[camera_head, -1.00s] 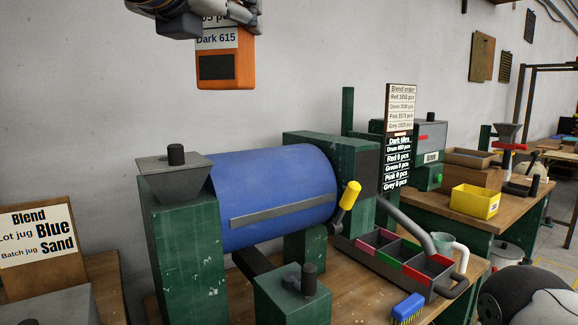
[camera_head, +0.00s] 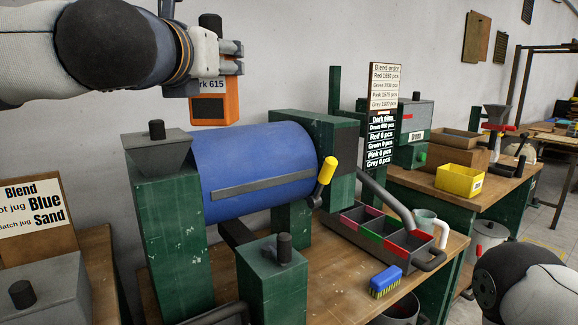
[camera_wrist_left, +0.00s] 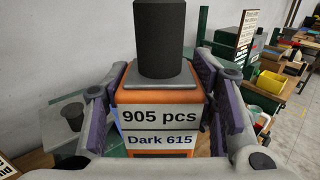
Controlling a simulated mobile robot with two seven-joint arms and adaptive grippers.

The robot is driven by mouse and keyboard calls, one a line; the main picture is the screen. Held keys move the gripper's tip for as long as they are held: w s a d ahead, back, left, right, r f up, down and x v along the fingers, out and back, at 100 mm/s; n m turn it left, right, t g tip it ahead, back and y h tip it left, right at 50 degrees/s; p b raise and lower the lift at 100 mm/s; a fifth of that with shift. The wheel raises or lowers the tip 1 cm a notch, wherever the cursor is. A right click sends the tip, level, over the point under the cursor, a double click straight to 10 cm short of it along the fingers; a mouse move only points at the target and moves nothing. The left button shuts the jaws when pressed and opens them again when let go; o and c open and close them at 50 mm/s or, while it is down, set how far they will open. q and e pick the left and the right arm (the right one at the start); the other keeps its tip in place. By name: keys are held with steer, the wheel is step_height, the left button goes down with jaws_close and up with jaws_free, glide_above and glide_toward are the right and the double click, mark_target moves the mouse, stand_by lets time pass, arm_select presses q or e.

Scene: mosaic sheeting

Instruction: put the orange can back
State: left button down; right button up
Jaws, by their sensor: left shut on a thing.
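The orange can (camera_head: 216,107) is a boxy orange container with a dark panel, a white "Dark 615" label and a black knob on top. My left gripper (camera_head: 226,58) is shut on it and holds it upright in the air, in front of the wall and above the blue drum in the picture. In the left wrist view the can (camera_wrist_left: 160,148) sits between the two fingers of the left gripper (camera_wrist_left: 164,110), its label reading "905 pcs, Dark 615". My right gripper is not in view.
A blue drum (camera_head: 255,165) on green supports stands below, with a grey hopper (camera_head: 157,155) at its left. A divided tray (camera_head: 385,240), a blue brush (camera_head: 385,281) and a mug (camera_head: 428,228) are on the wooden bench. A yellow bin (camera_head: 459,180) stands farther right.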

arm_select(q)
steer(key=w+a+f+n+y, duration=0.1)
steer(key=a+f, duration=0.1)
steer(key=f, duration=1)
steer(key=a+f+y, duration=0.1)
steer(key=a+f, duration=0.2)
steer(key=f, duration=1)
steer(key=s+a+f, duration=0.1)
steer(key=s+f, duration=1.3)
steer(key=s, duration=0.1)
steer(key=shift+f, duration=0.15)
